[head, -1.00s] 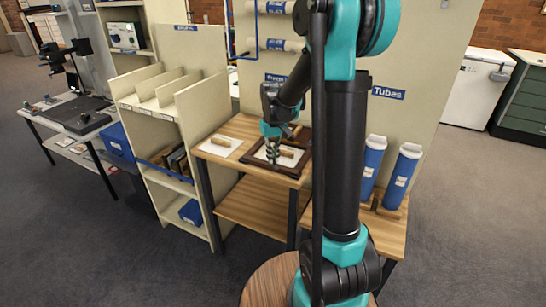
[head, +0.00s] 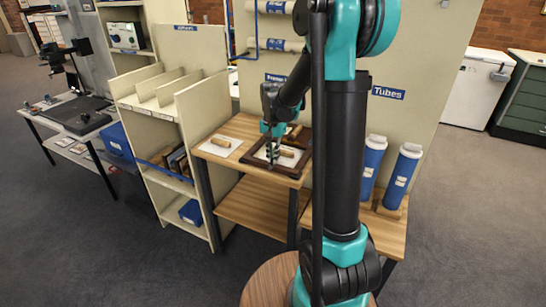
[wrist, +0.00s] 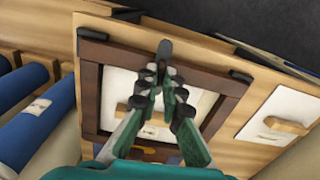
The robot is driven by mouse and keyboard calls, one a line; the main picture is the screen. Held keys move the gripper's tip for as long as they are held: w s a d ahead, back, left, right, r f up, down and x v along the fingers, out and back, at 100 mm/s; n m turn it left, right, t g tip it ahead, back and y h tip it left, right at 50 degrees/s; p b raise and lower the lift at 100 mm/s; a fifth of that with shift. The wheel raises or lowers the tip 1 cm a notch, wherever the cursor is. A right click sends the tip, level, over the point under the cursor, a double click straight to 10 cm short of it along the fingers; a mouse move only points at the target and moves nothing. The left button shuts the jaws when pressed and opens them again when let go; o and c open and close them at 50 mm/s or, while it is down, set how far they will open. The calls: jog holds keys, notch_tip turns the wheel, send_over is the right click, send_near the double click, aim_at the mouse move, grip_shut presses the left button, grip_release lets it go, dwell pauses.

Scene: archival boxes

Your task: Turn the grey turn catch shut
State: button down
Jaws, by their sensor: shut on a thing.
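The grey turn catch (wrist: 164,50) shows in the wrist view as a slim grey piece at the edge of a dark brown frame (wrist: 91,90). My gripper (wrist: 162,76) is shut on it, with a finger on each side. The fingers hide part of the catch. In the head view my gripper (head: 272,152) reaches down onto the frame (head: 285,170) on the wooden table. The catch is too small to make out there. A white panel (wrist: 117,85) with a tan block lies inside the frame, partly behind the fingers.
Dark catches (wrist: 240,76) sit at the frame's corners in the wrist view. A white card (head: 219,146) with a tan block lies left of the frame. Blue tubes (head: 373,165) stand to the right. A cream shelf unit (head: 210,100) borders the table's left side.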

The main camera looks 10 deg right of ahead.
jog(key=shift+m, duration=0.4)
jog(key=c, duration=1.7)
grip_release()
notch_tip(320, 180, up, 12)
jog(key=s+d+f+n+t, duration=0.1)
jog(key=s+f+n, duration=0.1)
jog(key=s+f, duration=0.3)
jog(key=s+d+f+n+t, duration=0.1)
jog(key=s+f, duration=0.4)
jog(key=s, duration=0.5)
jog(key=s+d+f+n+t, duration=0.2)
jog(key=s+f+n, duration=0.2)
jog(key=s, duration=0.3)
jog(key=shift+s+d+f, duration=0.15)
jog(key=shift+d+f, duration=0.1)
jog(key=shift+f, duration=0.45)
